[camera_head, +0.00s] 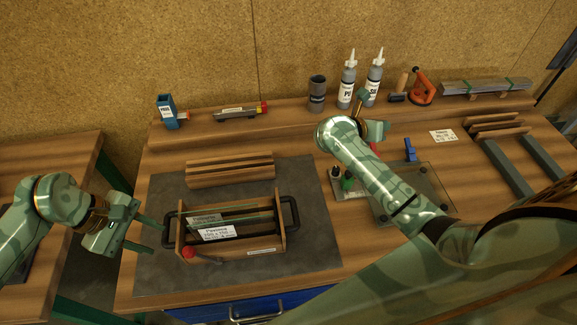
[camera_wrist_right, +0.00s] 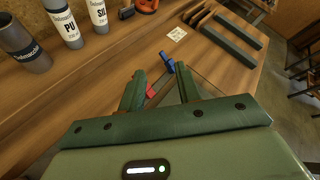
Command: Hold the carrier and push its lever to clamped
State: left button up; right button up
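The carrier (camera_head: 280,226) is a wooden frame with a black handle at each end, standing on a dark mat in the head view. Dark panes with white labels stand in it. Its lever has a red knob (camera_head: 188,253) at the front left corner; a dark rod runs right from the knob. My left gripper (camera_head: 156,237) is open just left of the carrier's left handle (camera_head: 169,231), with its fingers pointing at it; contact is unclear. My right gripper (camera_wrist_right: 160,72) is open and empty in the right wrist view, far from the carrier, and partly hidden behind its arm in the head view.
Slotted wooden blocks (camera_head: 230,170) lie behind the carrier. A glass plate (camera_head: 430,190) and small bottles (camera_head: 347,181) lie to its right, under my right arm. A blue-and-red clamp (camera_wrist_right: 168,67) lies beyond the right fingers. Cartridges (camera_head: 348,78) stand at the back.

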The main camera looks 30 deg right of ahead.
jog(key=w+a+n+y, duration=0.1)
jog(key=a+y, duration=0.2)
jog(key=a, duration=0.3)
jog(key=w+a+y, duration=0.2)
jog(key=a+y, duration=0.1)
jog(key=a, duration=0.3)
jog(key=n+g+y, duration=0.3)
jog(key=n+y, duration=0.2)
jog(key=y, duration=0.1)
send_near(280, 210)
notch_tip(280, 210, down, 9)
jog(key=shift+s+d+r, duration=0.1)
jog(key=shift+s+r, duration=0.05)
jog(key=shift+r, duration=0.05)
